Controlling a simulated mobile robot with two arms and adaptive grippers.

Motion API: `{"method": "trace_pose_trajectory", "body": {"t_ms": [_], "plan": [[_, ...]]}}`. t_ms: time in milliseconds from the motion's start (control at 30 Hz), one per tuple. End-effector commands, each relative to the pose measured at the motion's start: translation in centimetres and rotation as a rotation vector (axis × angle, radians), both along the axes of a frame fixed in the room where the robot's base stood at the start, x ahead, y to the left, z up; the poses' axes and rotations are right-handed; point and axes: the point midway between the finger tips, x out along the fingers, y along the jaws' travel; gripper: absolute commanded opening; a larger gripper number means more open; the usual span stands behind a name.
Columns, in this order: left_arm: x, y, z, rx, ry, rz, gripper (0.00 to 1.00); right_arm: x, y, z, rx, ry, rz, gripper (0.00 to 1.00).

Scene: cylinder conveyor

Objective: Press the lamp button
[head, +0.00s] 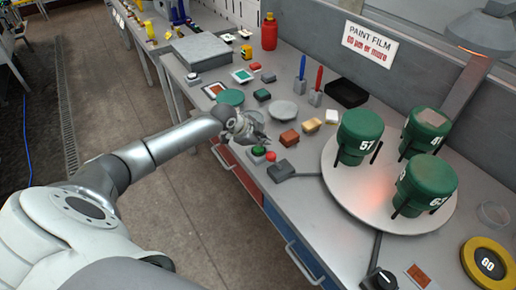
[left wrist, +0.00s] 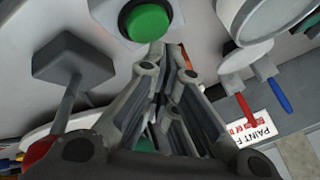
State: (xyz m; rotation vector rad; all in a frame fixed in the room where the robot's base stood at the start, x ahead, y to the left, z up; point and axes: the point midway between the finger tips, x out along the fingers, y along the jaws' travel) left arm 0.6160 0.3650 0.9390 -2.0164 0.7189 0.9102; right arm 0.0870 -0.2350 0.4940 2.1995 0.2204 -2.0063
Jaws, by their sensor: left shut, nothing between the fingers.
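A green button (head: 258,151) sits near the front edge of the bench, with a red button (head: 270,156) just to its right. The green button also shows large at the top of the left wrist view (left wrist: 148,20), in a dark round collar. My left gripper (head: 262,139) is shut and empty, just behind and above the green button in the head view. Its fingers (left wrist: 166,58) point toward the green button in the left wrist view; whether they touch it I cannot tell. A lamp (head: 482,32) stands at the back right. My right gripper is not in view.
A round turntable (head: 378,214) carries green numbered drums. Small blocks, a dish (head: 284,111) and pens in holders (head: 315,97) stand behind my gripper. A dial box (head: 380,279) is at the front right.

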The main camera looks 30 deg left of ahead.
Motion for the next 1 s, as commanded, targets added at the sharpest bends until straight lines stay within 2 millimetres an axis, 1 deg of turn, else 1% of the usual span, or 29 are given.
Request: {"method": "trace_pose_trajectory", "body": {"t_ms": [33, 333, 433, 1000], "plan": [[0.0, 0.0, 0.4, 0.000, 0.000, 0.000, 0.00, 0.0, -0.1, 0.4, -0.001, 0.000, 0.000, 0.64], [0.0, 0.0, 0.3, 0.000, 0.000, 0.000, 0.00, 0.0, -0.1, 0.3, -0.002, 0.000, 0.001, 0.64], [0.0, 0.0, 0.8, 0.000, -0.001, 0.000, 0.00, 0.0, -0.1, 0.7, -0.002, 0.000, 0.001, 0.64], [0.0, 0.0, 6.3, -0.001, -0.001, 0.000, 0.00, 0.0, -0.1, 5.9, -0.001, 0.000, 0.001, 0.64]]}}
